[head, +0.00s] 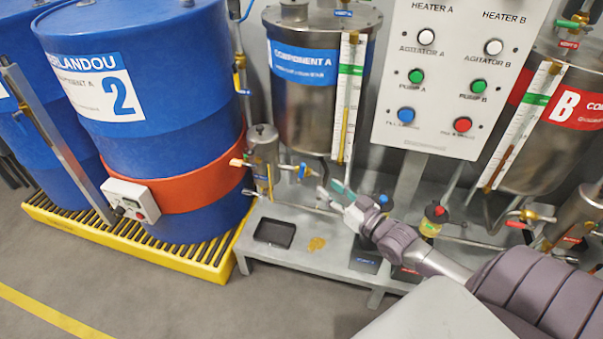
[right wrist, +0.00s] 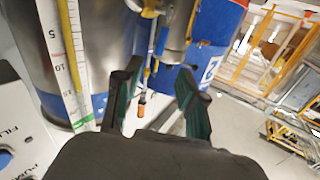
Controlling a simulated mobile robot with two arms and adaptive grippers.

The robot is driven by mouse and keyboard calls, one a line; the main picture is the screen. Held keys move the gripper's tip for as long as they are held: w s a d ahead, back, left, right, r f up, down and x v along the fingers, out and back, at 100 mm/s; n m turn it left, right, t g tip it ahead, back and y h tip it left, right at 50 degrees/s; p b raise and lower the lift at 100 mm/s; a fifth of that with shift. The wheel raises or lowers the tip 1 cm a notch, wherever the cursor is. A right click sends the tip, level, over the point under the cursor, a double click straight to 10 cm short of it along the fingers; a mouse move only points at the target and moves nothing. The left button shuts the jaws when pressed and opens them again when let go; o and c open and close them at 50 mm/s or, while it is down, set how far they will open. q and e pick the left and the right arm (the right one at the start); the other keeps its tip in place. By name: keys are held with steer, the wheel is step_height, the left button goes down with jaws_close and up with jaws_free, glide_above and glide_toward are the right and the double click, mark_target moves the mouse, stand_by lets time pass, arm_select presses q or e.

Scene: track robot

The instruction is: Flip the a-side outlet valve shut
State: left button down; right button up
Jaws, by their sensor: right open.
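The component A tank (head: 305,115) is a steel vessel with a blue label, and it also fills the left of the right wrist view (right wrist: 97,45). Below it, a small valve with a blue handle (head: 302,171) shows on the pipework. Another lever with an orange end (head: 237,162) sits beside the small steel filter (head: 264,150). I cannot tell for sure which is the a-side outlet valve. My right gripper (head: 333,192) is open and empty, right of these valves. In the right wrist view, an orange-tipped handle (right wrist: 141,105) shows between its fingers (right wrist: 160,72). My left gripper is out of view.
A blue drum (head: 150,60) with an orange band stands on a yellow pallet (head: 130,240) at left. A control panel (head: 440,130) hangs above my right arm. A black tray (head: 274,232) and a yellowish spill (head: 316,244) lie on the grey stand (head: 300,262).

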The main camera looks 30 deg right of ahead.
mark_target(303, 168)
steer(key=w, duration=0.3)
steer(key=w+b, duration=0.1)
steer(key=w, duration=0.2)
steer(key=w+a, duration=0.1)
steer(key=w, duration=0.2)
steer(key=shift+w+a+f+b, duration=0.1)
steer(key=shift+w+b, duration=0.3)
steer(key=shift+w+a, duration=0.1)
steer(key=shift+w, duration=0.7)
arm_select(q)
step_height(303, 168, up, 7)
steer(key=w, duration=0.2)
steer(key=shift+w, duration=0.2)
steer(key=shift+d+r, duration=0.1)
arm_select(e)
jaws_close()
